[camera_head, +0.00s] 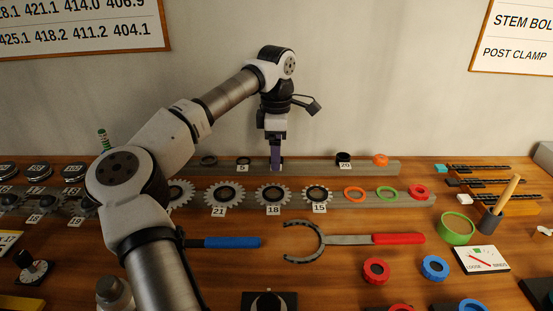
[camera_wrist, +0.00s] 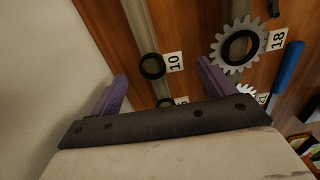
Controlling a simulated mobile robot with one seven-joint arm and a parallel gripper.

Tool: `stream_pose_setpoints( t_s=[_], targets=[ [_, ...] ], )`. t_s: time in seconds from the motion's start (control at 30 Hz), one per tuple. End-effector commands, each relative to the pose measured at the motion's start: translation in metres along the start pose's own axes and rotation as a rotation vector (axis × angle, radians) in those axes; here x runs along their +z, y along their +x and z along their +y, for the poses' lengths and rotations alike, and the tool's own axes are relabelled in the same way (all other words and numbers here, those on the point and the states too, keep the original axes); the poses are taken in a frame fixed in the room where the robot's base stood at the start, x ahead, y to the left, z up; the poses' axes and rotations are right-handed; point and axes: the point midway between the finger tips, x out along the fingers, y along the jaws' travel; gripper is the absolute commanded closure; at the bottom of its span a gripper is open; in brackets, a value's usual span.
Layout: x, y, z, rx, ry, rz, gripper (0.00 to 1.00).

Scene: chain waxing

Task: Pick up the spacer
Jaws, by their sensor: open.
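The black ring spacers stand on the back grey rail (camera_head: 312,168). One ring (camera_wrist: 153,66) labelled 10 lies between and beyond my finger ends in the wrist view. A smaller ring (camera_wrist: 166,102) is lower, partly hidden by the gripper body; a ring (camera_head: 243,160) labelled 5 shows in the head view. A thicker black ring (camera_head: 344,156) labelled 20 stands farther right. My gripper (camera_head: 276,168), with purple fingers, points down above the rail between labels 5 and 20, hiding the 10 ring there. In the wrist view the fingers (camera_wrist: 162,76) are apart with nothing between them.
A row of toothed gears, including gear 18 (camera_head: 273,196), stands just in front on a second rail. An orange part (camera_head: 380,159) sits at the back rail's right end. A red-handled tool (camera_head: 390,239) and blue handle (camera_head: 232,242) lie nearer. The wall is close behind.

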Motion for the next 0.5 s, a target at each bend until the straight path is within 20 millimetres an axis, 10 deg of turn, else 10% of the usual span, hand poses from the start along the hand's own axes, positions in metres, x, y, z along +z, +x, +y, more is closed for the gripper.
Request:
stream_pose_setpoints(
  t_s=[0.33, 0.5],
  targets=[
    [0.000, 0.018, 0.000, 0.001, 0.000, 0.000, 0.18],
    [0.000, 0.018, 0.000, 0.000, 0.000, 0.000, 0.39]
  ],
)
